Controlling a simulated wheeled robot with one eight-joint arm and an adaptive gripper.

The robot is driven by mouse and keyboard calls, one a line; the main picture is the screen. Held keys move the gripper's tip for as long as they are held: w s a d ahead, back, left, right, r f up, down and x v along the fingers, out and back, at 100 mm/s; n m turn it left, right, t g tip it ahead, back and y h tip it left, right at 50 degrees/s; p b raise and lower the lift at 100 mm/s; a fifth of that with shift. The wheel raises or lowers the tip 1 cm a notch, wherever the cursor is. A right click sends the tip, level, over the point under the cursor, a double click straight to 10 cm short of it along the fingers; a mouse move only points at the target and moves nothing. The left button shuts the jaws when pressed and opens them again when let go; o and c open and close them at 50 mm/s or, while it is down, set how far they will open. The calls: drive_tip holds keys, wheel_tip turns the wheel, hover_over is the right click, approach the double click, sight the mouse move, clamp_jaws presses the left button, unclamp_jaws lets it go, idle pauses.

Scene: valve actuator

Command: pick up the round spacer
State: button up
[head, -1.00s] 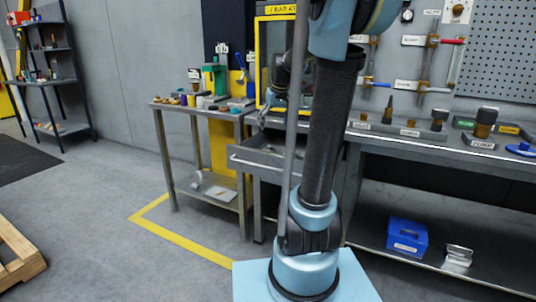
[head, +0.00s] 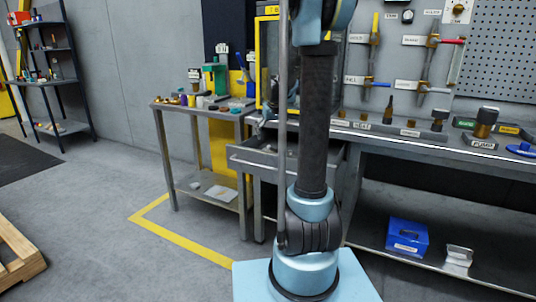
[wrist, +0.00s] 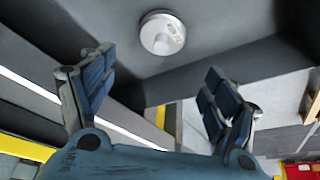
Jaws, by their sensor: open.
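The round spacer (wrist: 162,33) looks like a pale, short metal disc in the wrist view. It lies on a dark grey surface between raised edges, seemingly inside the open drawer (head: 262,163). My gripper (wrist: 157,70) is open and empty. Its two blue-padded fingers stand wide apart, and the disc shows beyond their tips, about midway between them. They do not appear to touch it. In the head view the gripper and the disc cannot be made out, as my arm covers part of the drawer.
A small side table (head: 208,108) with several small items stands left of the drawer. The long workbench (head: 450,146) on the right carries labelled fittings, with a blue bin (head: 407,236) on its lower shelf. A wooden pallet (head: 18,256) lies at the left. The floor between is clear.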

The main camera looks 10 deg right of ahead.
sight(269, 146)
drive_tip(key=x, duration=0.2)
drive_tip(key=shift+w+f, duration=0.15)
drive_tip(key=shift+f, duration=0.1)
drive_tip(key=shift+s+f+x, duration=0.1)
drive_tip(key=shift+s+x, duration=0.05)
drive_tip(key=shift+x, duration=0.75)
drive_tip(key=shift+s+f+x, duration=0.1)
drive_tip(key=shift+s+x, duration=0.1)
drive_tip(key=shift+x, duration=0.75)
drive_tip(key=shift+s+x, duration=0.15)
drive_tip(key=shift+x, duration=0.75)
drive_tip(key=shift+d, duration=0.15)
drive_tip(key=c, duration=1.2)
